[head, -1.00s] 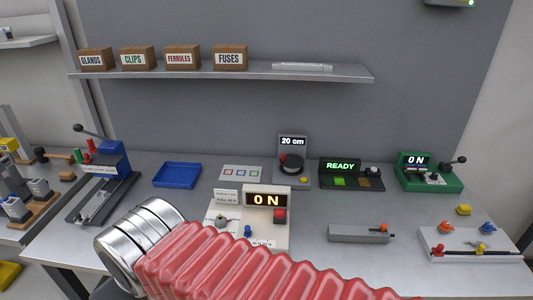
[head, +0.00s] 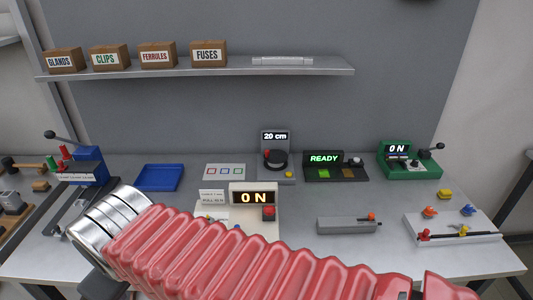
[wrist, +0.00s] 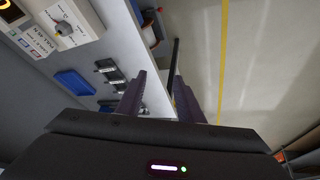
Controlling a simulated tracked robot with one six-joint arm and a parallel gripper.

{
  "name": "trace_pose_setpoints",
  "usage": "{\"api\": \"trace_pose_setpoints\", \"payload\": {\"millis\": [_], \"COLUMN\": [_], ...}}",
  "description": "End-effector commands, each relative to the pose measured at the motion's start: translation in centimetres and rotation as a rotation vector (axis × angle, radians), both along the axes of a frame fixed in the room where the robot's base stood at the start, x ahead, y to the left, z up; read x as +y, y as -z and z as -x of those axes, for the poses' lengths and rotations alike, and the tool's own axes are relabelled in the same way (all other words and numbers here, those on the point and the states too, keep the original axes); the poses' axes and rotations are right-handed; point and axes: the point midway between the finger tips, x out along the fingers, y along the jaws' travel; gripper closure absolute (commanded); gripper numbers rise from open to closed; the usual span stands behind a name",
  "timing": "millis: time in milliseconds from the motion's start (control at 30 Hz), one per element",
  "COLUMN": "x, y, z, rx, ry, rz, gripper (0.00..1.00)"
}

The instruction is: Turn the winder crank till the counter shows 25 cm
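The winder (head: 275,148) stands near the back middle of the bench in the head view, a grey unit with an upright plate. Its counter (head: 275,136) reads 20 cm. The black round crank wheel (head: 276,159) sits below the counter, with a red knob (head: 261,161) at its left. My gripper (wrist: 158,88) shows in the wrist view with its two dark fingers apart and nothing held between them. It is away from the winder, which I cannot see in the wrist view. In the head view my red-sleeved arm crosses the front of the bench.
A cream box (head: 253,196) reading 0 N stands in front of the winder. A READY unit (head: 323,168) is close at its right, a green unit (head: 409,160) farther right. A blue tray (head: 160,177) lies to the left. A shelf (head: 220,72) with labelled boxes hangs above.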

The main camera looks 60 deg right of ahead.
Motion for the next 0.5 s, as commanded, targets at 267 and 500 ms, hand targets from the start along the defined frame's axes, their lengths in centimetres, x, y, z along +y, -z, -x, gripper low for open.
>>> {"api": "trace_pose_setpoints", "payload": {"millis": [267,500], "x": [-7.9,-15.3], "y": [0.4,0.5], "z": [-2.6,-4.3], "rx": [0.128,0.276], "ry": [-0.057,-0.137], "rz": [0.259,0.475], "gripper": [0.66,0.66]}}
